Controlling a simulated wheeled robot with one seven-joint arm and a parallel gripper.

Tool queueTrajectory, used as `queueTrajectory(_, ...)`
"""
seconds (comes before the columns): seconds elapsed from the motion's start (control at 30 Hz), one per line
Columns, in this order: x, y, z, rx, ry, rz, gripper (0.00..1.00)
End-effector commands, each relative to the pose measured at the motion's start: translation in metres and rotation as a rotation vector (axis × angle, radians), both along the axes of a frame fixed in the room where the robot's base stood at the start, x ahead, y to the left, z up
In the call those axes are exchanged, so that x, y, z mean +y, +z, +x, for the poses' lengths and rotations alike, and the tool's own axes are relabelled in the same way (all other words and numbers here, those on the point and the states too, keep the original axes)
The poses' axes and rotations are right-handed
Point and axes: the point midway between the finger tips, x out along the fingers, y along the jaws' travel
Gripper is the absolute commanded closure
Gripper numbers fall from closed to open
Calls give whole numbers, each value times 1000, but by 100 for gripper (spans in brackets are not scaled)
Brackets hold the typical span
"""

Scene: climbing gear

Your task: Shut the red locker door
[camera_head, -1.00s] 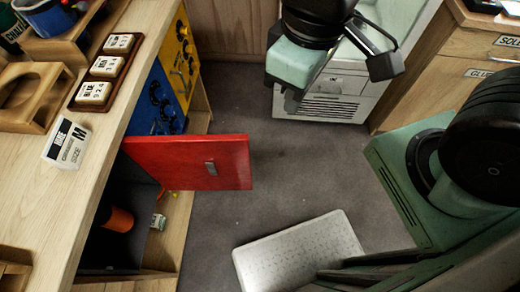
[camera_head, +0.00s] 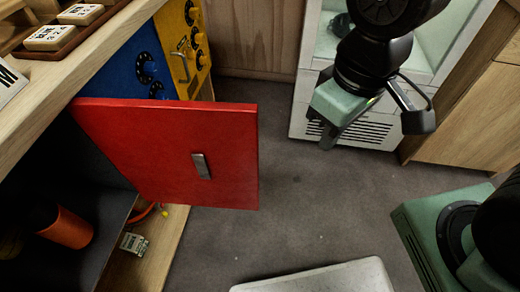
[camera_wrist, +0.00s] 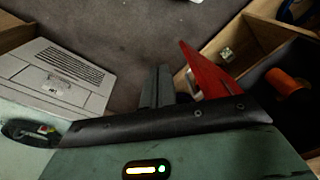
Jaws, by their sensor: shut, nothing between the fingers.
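The red locker door (camera_head: 165,150) stands open, sticking out from the locker (camera_head: 90,215) under the wooden counter at the left. A small grey handle (camera_head: 202,166) is on its face. My gripper (camera_head: 328,140) is to the right of the door, apart from it, with free space between them; its fingers are together and empty. In the wrist view, the fingers (camera_wrist: 157,85) point away from the camera, and the red door (camera_wrist: 207,72) shows just to their right, partly hidden behind my gripper's body. The locker inside is dark and holds an orange cylinder (camera_head: 66,227).
Blue and yellow panels (camera_head: 140,60) with knobs stand behind the door. A white vented cabinet (camera_head: 365,130) is behind my gripper. A pale slab (camera_head: 320,278) lies at the bottom. Grey floor (camera_head: 290,205) is clear between door and arm.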

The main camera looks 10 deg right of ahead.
Motion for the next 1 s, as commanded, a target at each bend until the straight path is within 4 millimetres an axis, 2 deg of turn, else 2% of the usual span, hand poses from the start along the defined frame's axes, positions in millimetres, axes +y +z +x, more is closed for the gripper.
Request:
queueTrajectory(0.03,-2,-11,4,-2,-14,2,100)
queueTrajectory(0.17,-10,-24,16,-8,-66,9,100)
queueTrajectory(0.2,-15,-29,25,-7,-102,12,100)
queueTrajectory(0.33,-28,-16,51,0,-220,24,100)
queueTrajectory(0.67,-37,13,92,59,-414,31,100)
queueTrajectory(0.87,-25,35,122,152,-560,18,100)
queueTrajectory(1.0,12,37,141,275,-673,-24,100)
